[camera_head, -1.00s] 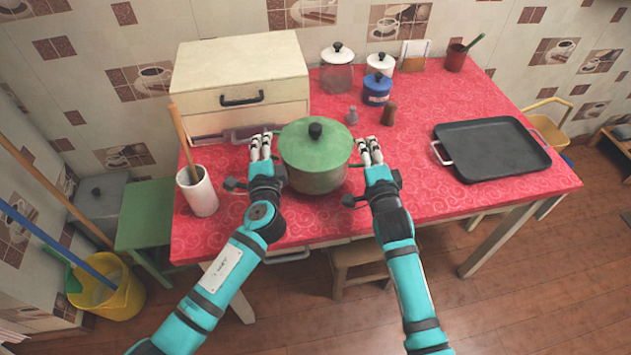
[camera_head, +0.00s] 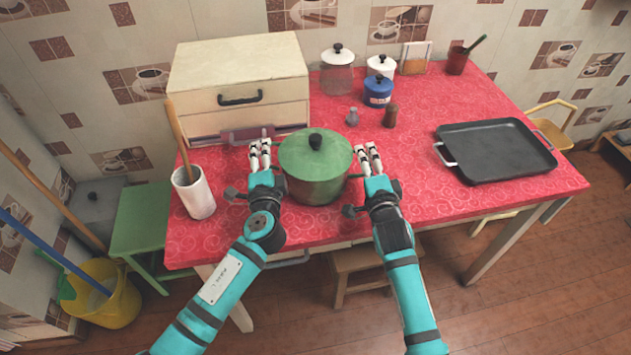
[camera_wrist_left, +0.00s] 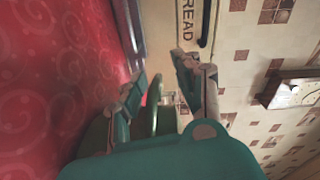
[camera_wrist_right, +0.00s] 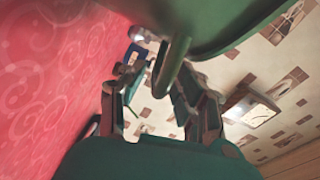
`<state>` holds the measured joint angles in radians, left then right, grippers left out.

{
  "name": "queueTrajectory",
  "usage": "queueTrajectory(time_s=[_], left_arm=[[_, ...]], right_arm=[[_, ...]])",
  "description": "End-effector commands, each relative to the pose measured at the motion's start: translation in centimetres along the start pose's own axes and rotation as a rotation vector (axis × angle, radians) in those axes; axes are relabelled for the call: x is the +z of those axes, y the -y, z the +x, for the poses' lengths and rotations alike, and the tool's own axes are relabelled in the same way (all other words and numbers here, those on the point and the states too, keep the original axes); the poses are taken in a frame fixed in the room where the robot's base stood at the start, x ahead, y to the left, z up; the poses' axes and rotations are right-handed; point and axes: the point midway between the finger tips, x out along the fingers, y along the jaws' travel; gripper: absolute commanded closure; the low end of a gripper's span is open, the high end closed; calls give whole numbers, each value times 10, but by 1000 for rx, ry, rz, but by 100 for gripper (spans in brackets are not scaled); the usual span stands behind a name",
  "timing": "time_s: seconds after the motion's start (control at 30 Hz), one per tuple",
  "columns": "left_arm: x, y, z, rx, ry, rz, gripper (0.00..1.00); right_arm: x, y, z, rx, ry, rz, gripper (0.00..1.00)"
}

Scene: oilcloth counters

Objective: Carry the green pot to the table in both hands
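The green pot (camera_head: 314,191) with its lid (camera_head: 303,158) and black knob is upright at the near edge of the red-covered counter (camera_head: 420,190). I cannot tell whether its base touches the cloth. The right wrist view shows the green handle (camera_wrist_right: 172,65) between the fingers. In the left wrist view the grip is partly hidden. No separate table is clearly seen.
A cream bread box (camera_head: 238,80) stands behind left, a white utensil crock (camera_head: 195,193) at left. Jars, including a blue one (camera_head: 378,90), stand behind. A black tray (camera_head: 495,150) lies right. Below are a stool (camera_head: 362,259) and a yellow bucket (camera_head: 115,305).

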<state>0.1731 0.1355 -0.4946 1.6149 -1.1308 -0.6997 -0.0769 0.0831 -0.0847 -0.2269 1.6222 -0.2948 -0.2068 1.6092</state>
Motion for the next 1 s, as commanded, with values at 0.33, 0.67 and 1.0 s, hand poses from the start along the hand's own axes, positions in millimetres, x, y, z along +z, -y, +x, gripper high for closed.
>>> queueTrajectory(time_s=[0.33,0.67,1.0], left_arm=[[0,-1,-54,3,0,-3,67],[0,0,-111,1,0,-1,67],[0,0,-120,-1,0,0,67]], right_arm=[[0,0,0,0,0,0,67],[0,0,0,0,0,0,67],[0,-2,-28,3,0,1,67]])
